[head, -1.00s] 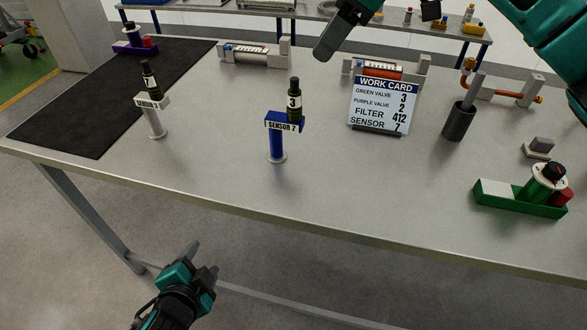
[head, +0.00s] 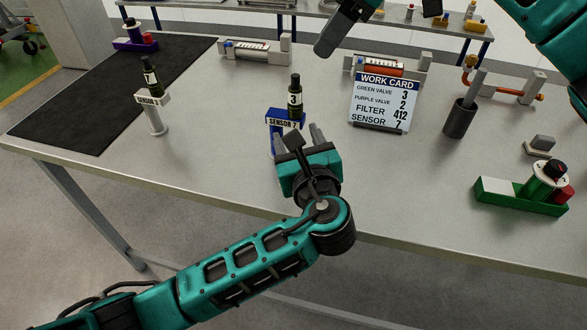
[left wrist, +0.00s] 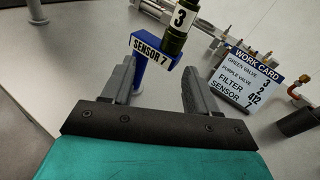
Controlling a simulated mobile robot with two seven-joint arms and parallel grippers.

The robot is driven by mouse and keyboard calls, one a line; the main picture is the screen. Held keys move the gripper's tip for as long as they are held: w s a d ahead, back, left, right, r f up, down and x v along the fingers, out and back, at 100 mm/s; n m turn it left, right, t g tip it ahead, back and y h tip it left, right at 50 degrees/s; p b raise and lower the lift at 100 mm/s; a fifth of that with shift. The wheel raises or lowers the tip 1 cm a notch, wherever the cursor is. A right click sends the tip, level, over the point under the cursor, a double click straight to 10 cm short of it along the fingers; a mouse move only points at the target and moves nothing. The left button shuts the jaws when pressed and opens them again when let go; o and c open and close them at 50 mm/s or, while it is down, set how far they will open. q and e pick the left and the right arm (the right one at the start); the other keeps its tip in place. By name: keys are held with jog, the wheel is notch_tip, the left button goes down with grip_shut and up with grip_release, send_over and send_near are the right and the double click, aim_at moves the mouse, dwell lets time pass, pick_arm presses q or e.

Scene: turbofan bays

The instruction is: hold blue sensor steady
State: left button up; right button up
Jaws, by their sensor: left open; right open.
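The blue sensor (head: 272,114), labelled SENSOR 7, stands upright on the table, with a black cylinder marked 3 (head: 295,98) on top. My left gripper (head: 306,138) is open at its near side and partly hides its post. In the left wrist view the blue sensor (left wrist: 149,50) shows ahead of the open left gripper (left wrist: 160,82). Its post appears between the fingers, nearer the left one. I cannot tell whether they touch. My right gripper (head: 328,42) is open and empty above the table's back, away from the sensor; its fingers overlap in this view.
A work card (head: 382,103) stands right of the blue sensor. A white sensor (head: 154,115) stands to the left beside a black mat (head: 85,105). A dark cup (head: 459,121) and a green valve block (head: 505,195) are on the right. The table's front edge lies under my left arm.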

aim_at(274, 128)
pick_arm(q)
jog(key=f, duration=0.1)
jog(key=s+f+y, duration=0.1)
jog(key=f, duration=0.1)
jog(key=s+f+t+y, duration=0.1)
jog(key=f, duration=0.1)
jog(key=shift+s+a+f, duration=0.1)
jog(key=shift+a, duration=0.3)
jog(key=x, duration=1.2)
jog(key=shift+w+a, duration=0.2)
jog(key=shift+w, duration=0.1)
jog(key=shift+c, duration=0.2)
